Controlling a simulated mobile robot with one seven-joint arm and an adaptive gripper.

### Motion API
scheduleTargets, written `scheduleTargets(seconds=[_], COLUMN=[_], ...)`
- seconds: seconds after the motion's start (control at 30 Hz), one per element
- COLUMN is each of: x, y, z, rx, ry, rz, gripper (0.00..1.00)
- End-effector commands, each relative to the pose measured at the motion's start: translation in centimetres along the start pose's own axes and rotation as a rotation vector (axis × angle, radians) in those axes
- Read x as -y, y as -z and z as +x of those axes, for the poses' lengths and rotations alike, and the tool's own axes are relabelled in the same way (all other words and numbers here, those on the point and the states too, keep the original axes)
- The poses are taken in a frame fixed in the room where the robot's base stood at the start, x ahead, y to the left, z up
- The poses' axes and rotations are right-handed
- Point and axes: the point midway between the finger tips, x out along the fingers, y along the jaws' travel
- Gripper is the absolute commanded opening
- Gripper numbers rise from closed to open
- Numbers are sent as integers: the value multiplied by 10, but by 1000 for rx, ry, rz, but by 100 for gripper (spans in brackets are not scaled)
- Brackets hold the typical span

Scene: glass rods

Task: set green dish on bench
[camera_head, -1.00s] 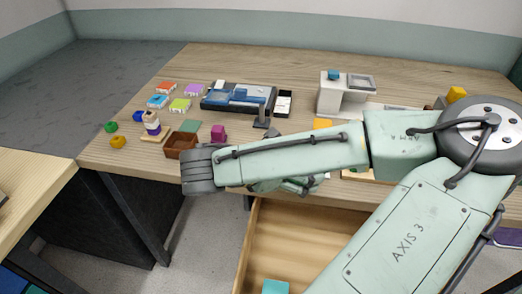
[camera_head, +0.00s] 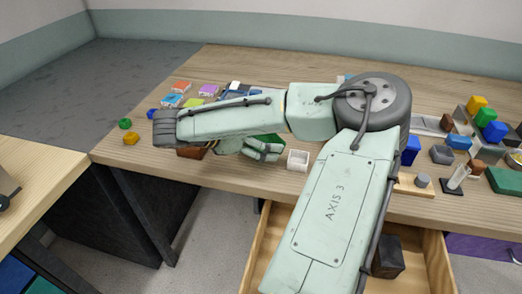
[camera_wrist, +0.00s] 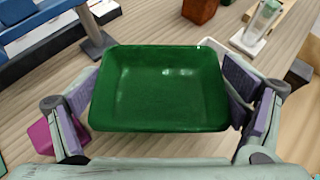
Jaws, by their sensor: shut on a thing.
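The green dish (camera_wrist: 160,92) is a shallow rectangular tray with a raised rim, upright and empty in the wrist view. My gripper (camera_wrist: 162,96) is shut on it, with pads at its left and right sides. In the head view a strip of the green dish (camera_head: 270,139) shows behind my gripper (camera_head: 262,151), and my arm hides the rest. The dish is over the front part of the wooden bench (camera_head: 235,188). I cannot tell how high it is above the top.
A small white open box (camera_head: 298,160) stands right of my gripper. A magenta block (camera_wrist: 42,137) is near the left finger. Blue and yellow blocks crowd the right side. An open drawer (camera_head: 265,245) juts out below, holding a dark block (camera_head: 388,257).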

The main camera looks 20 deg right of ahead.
Motion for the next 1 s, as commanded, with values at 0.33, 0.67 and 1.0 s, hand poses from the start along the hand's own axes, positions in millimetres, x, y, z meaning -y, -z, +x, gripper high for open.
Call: scheduleTargets(seconds=[0.33, 0.67, 1.0], x=[-1, -1, -1], y=[33, 34, 34], z=[18, 18, 18], rx=[1, 0, 0], ry=[-1, -1, -1], rz=[1, 0, 0], gripper=[58, 58, 100])
